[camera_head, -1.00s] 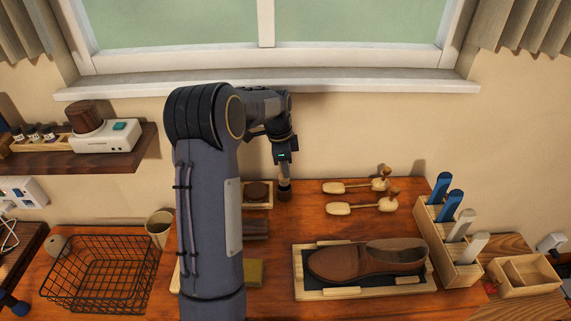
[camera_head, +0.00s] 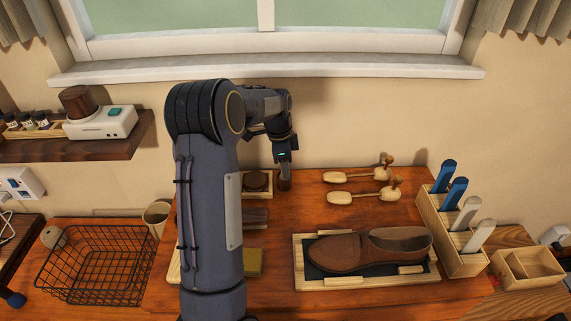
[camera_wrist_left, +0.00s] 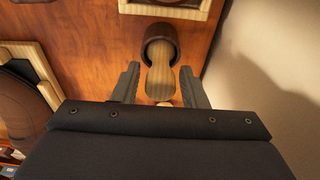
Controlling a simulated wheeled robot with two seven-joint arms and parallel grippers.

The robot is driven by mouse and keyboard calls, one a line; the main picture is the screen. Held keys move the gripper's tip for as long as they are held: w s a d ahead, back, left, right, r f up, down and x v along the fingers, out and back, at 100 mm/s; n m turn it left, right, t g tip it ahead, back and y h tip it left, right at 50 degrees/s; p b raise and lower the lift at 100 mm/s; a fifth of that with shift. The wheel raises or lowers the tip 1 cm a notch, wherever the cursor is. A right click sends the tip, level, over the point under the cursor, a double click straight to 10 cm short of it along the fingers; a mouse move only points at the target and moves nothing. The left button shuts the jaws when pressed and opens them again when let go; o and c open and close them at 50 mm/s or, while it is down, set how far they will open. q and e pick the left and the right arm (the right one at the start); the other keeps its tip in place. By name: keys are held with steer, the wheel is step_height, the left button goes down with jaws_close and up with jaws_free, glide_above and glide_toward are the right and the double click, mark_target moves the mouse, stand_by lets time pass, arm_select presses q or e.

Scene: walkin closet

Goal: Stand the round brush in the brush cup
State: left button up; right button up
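The brush cup (camera_head: 284,182) is a small dark brown round cup at the back of the wooden dresser top, beside the wall. In the left wrist view the cup (camera_wrist_left: 161,38) shows from above, with the round brush (camera_wrist_left: 160,76) reaching into its mouth. The brush's pale wooden handle points up towards my wrist; its bristles are hidden. My left gripper (camera_head: 283,158) is directly above the cup. In the wrist view its fingers (camera_wrist_left: 160,82) stand on either side of the handle, with a gap on both sides. My right gripper is not in view.
A polish tin in a wooden tray (camera_head: 257,182) sits just left of the cup. Two shoe trees (camera_head: 360,186) lie to its right. A brown shoe (camera_head: 365,250) rests on a framed mat in front. A rack of blue and grey handles (camera_head: 450,235) stands right. The wall is close behind.

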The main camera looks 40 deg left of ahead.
arm_select(q)
steer(key=shift+o, duration=0.8)
steer(key=r, duration=0.7)
steer(key=shift+s+a+r+b, duration=0.3)
steer(key=shift+a+r+b, duration=0.05)
steer(key=shift+a+r, duration=0.05)
